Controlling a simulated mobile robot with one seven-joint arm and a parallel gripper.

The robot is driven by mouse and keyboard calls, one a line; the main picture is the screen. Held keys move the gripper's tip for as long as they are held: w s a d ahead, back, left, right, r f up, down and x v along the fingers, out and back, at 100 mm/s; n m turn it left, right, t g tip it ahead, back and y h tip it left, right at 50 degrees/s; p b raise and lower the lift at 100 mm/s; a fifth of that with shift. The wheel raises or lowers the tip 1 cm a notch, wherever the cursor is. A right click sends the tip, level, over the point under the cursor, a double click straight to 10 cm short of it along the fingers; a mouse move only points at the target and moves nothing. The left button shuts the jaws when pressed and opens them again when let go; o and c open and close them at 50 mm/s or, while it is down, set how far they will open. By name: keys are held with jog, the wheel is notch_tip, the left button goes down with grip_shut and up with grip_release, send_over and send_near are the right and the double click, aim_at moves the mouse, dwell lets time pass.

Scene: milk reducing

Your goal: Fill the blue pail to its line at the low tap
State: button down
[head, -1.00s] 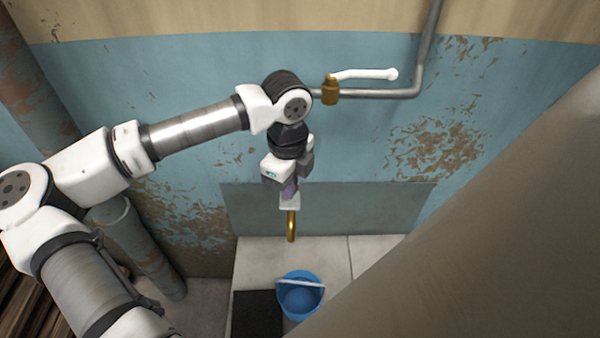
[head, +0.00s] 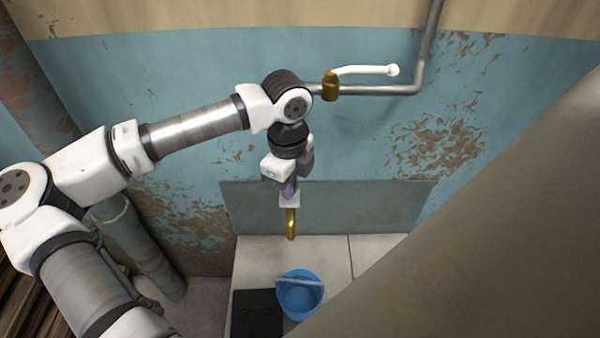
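The blue pail (head: 299,314) stands upright on the pale tiled floor, with its pale handle lying across its mouth. The inside looks blue; I cannot make out a line or a water level. A brass spout (head: 291,224), the low tap, points down above and slightly left of the pail, in front of the wall. No water stream shows.
A brass valve (head: 330,88) with a white lever sits on a grey pipe (head: 385,93) above. A black mat (head: 256,313) lies left of the pail. A large brown-grey surface (head: 490,230) blocks the right. A thick pipe (head: 145,245) stands at left.

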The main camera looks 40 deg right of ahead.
jog(key=shift+f+b, duration=1.5)
dwell(6.5)
